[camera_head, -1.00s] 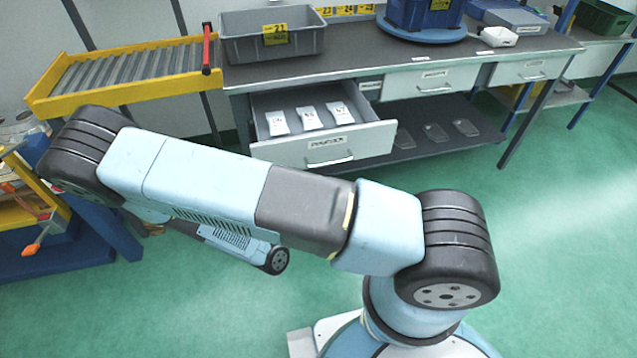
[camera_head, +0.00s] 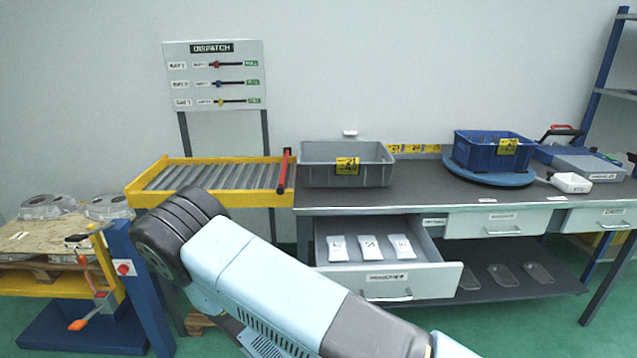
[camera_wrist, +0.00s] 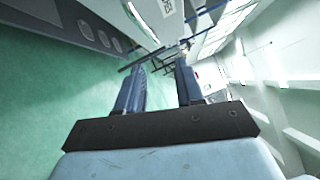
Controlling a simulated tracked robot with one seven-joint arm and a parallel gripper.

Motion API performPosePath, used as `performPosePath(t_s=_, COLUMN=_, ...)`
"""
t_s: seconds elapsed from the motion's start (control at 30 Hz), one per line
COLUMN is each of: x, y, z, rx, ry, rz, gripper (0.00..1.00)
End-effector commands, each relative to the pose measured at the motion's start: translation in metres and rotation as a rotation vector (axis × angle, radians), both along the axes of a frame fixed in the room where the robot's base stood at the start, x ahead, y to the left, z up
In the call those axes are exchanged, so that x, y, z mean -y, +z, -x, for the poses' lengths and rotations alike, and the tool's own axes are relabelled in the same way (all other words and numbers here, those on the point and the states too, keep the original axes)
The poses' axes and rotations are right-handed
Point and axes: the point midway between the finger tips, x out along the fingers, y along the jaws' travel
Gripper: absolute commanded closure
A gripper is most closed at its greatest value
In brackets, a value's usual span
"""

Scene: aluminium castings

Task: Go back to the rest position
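My gripper (camera_wrist: 161,70) shows in the wrist view with its two blue fingers apart and nothing between them. Green floor lies behind the left finger, and pale wall and window shapes lie to the right. In the head view my arm crosses the lower middle, and the gripper itself is not visible there. An open drawer (camera_head: 388,285) under the workbench (camera_head: 440,190) holds three white packets (camera_head: 370,247).
A grey bin (camera_head: 315,176) and a blue bin (camera_head: 480,153) on a round blue base stand on the bench. A yellow roller conveyor (camera_head: 215,198) is to the left, below a dispatch board (camera_head: 240,103). A pallet with castings (camera_head: 47,207) is at far left.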

Motion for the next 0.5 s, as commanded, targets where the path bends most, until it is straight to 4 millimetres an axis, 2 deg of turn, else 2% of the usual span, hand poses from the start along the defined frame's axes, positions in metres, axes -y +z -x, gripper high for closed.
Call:
performPosePath(t_s=0.1, x=0.006, y=0.022, z=-0.002, rx=0.076, ry=-0.103, rz=-0.120, gripper=0.63)
performPosePath(t_s=0.5, x=0.029, y=0.087, z=-0.001, rx=0.353, ry=-0.444, rz=-0.472, gripper=0.63)
